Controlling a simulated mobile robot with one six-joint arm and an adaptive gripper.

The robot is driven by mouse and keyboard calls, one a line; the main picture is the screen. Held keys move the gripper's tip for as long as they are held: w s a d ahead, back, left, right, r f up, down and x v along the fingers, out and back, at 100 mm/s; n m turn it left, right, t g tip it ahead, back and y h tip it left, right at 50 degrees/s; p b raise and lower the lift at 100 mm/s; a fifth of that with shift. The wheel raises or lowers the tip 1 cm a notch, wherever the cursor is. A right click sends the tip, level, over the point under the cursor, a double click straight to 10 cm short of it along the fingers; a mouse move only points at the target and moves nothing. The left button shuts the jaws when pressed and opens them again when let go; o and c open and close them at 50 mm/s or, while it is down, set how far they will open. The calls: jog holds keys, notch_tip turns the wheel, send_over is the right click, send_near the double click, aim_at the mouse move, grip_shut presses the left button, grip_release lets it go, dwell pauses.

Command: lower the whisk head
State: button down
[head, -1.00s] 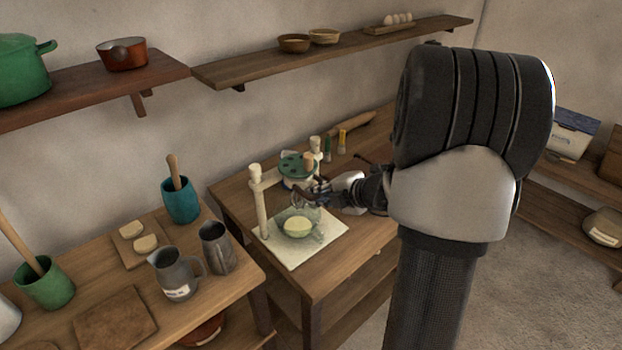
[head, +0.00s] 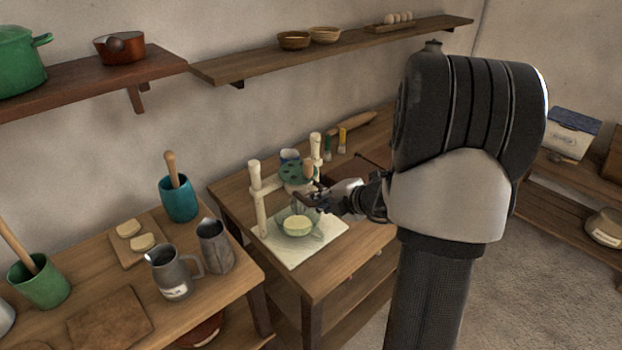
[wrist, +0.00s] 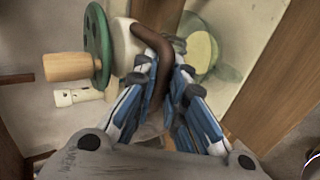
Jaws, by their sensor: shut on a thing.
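The whisk head (head: 297,174) is a pale body with a green disc on top and a wooden knob, carried between two cream posts (head: 259,200). It sits above a glass bowl (head: 318,233) holding something pale yellow. In the wrist view the green disc (wrist: 98,45) is at the left and the bowl (wrist: 222,40) at the top right. My gripper (head: 312,200) is at the right side of the whisk head. Its fingers (wrist: 172,75) are shut on a curved brown handle (wrist: 148,42). The whisk's lower end is hard to make out.
The stand's pale base board (head: 290,255) lies on a wooden table. A rolling pin (head: 358,122) and two small brushes (head: 342,138) lie behind. A left-hand table holds metal jugs (head: 216,246) and a teal pot (head: 178,199). Wall shelves run above.

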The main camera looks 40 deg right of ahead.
jog(key=shift+f+b, duration=1.4)
jog(key=shift+f, duration=1.05)
jog(key=c, duration=1.5)
grip_release()
jog(key=shift+r, duration=0.15)
jog(key=p+v, duration=0.5)
jog(key=v, duration=0.2)
